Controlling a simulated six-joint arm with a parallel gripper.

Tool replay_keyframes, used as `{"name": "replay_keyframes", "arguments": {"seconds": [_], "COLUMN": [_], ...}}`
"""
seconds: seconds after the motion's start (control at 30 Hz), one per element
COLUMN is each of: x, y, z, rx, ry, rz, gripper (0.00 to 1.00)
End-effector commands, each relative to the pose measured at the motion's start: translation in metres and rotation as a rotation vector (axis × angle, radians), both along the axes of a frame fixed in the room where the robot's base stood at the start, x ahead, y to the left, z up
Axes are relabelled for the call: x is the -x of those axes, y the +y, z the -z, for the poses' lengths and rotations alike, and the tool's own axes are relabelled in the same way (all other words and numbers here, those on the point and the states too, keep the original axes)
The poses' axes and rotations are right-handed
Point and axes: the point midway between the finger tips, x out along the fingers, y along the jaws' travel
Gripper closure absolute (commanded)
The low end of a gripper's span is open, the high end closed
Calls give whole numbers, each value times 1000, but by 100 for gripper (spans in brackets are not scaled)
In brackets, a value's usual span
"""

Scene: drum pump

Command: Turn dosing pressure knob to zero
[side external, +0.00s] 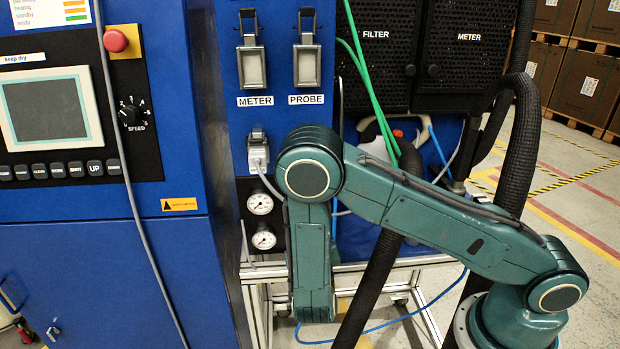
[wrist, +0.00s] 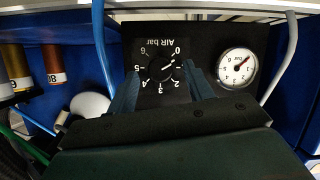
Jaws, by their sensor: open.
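In the wrist view a round black knob (wrist: 158,72) sits on a dark panel, with an upside-down "AIR bar" scale from 0 to 6 around it. No dosing label is legible. Its white pointer mark aims right and slightly up, roughly between 0 and 1. My gripper (wrist: 161,74) is open, with one blue-grey finger left and one right of the knob; I cannot tell whether they touch it. In the side view my arm hides the gripper and knob.
In the side view two gauges, upper (side external: 260,203) and lower (side external: 264,239), are left of my arm. A blue hose (wrist: 101,45) and a pale tube (wrist: 286,55) flank the panel in the wrist view.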

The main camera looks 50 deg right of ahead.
Motion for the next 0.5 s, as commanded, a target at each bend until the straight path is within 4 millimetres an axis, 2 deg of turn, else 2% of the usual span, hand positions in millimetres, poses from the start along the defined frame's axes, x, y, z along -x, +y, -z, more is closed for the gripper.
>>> {"name": "replay_keyframes", "arguments": {"seconds": [0.2,0.5], "x": [-8,-10], "y": [-9,-10], "z": [5,6], "rx": [0,0], "ry": [1,0], "rz": [1,0], "gripper": [48,48]}}
